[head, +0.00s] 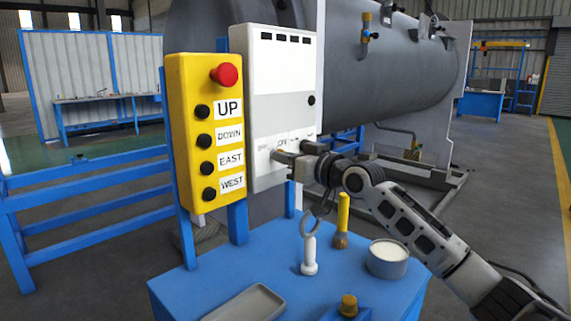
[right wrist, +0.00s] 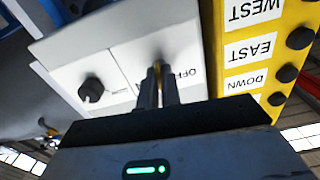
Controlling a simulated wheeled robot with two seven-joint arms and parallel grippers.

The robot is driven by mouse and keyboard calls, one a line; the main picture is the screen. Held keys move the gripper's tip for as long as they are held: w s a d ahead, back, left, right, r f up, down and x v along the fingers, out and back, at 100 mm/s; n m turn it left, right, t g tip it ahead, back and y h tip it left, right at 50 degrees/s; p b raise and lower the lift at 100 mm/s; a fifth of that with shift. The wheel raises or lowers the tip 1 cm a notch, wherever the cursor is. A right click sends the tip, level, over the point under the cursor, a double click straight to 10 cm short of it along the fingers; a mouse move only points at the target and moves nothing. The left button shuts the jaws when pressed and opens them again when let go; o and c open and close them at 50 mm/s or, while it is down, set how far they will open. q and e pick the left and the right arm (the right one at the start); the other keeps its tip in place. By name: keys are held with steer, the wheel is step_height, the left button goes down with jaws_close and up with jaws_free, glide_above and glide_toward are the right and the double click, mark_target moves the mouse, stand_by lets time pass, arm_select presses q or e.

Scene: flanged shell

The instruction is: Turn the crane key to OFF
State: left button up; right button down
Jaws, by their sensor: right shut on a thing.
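The crane key (right wrist: 157,70) shows as a thin brass-coloured sliver between my right fingers in the right wrist view. It sits in the lower panel of the white control box (head: 283,85), and its exact angle is mostly hidden by the fingers. An OFF label (right wrist: 184,77) shows upside down beside the fingers. My right gripper (head: 280,155) reaches in from the right in the head view, its fingertips against the panel's lower front. It is shut on the key. My left gripper is not in view.
A yellow pendant (head: 190,130) with a red button and several black buttons hangs left of the box. Below, a blue table (head: 230,275) carries a tray, a white hook-topped piece (head: 309,255), a yellow-handled tool (head: 342,215) and a round tub (head: 388,262). A black knob (right wrist: 91,90) is nearby.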

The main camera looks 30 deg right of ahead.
arm_select(q)
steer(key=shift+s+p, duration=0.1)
steer(key=shift+p, duration=0.3)
arm_select(e)
steer(key=n, duration=0.9)
steer(key=shift+n, duration=0.4)
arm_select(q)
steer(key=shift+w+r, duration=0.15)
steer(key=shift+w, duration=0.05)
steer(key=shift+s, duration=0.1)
arm_select(e)
steer(key=c, duration=1.6)
jaws_free()
